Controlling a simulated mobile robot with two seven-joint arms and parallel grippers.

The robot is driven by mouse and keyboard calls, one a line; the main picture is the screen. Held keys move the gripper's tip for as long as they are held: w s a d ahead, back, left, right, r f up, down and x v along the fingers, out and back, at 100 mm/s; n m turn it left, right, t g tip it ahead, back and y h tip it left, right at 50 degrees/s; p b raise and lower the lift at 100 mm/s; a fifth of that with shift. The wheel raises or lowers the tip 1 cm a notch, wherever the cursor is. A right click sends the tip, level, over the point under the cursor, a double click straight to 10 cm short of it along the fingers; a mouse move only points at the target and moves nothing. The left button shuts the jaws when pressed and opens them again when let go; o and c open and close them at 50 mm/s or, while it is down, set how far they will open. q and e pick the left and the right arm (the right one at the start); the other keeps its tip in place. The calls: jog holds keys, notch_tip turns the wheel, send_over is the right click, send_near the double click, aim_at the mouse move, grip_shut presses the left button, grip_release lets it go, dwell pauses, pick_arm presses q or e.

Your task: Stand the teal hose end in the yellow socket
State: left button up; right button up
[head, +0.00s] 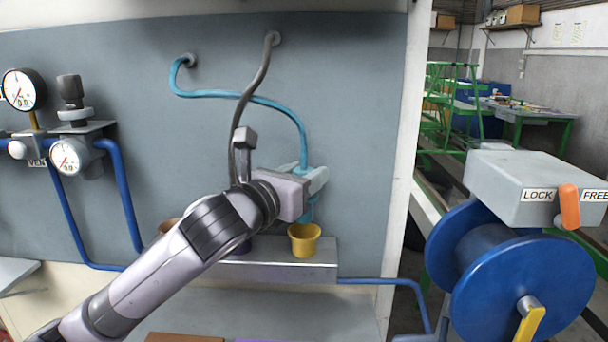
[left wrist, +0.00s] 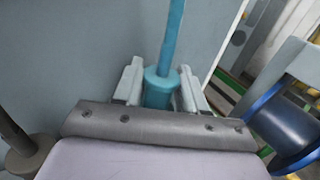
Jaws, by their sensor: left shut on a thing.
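The teal hose (head: 285,107) comes out of the wall panel, arches over to the right and hangs down to its end. My left gripper (head: 316,182) is shut on the teal hose end (head: 308,212), which points down. The left wrist view shows the teal hose end (left wrist: 158,88) between the two pale fingers (left wrist: 160,90). The yellow socket (head: 304,241) stands on the shelf directly below, and the hose end looks just above its rim; I cannot tell the exact gap. My right gripper is out of view.
A grey-brown hose (head: 262,72) hangs beside my left wrist; its end (left wrist: 32,152) shows in the wrist view. A purple socket (head: 241,248) and a brown socket (head: 169,225) are partly hidden on the shelf (head: 270,263). A blue reel (head: 510,265) stands at right.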

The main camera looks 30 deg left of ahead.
pick_arm(q)
jog(key=shift+f, duration=0.7)
jog(key=shift+f+b, duration=0.1)
jog(key=shift+b, duration=0.2)
jog(key=shift+f+b, duration=0.4)
jog(key=shift+f, duration=0.5)
jog(key=shift+f, duration=0.15)
jog(key=shift+f+b, duration=0.3)
jog(key=shift+f, duration=0.3)
jog(key=o, duration=1.1)
jog(key=shift+o, duration=0.2)
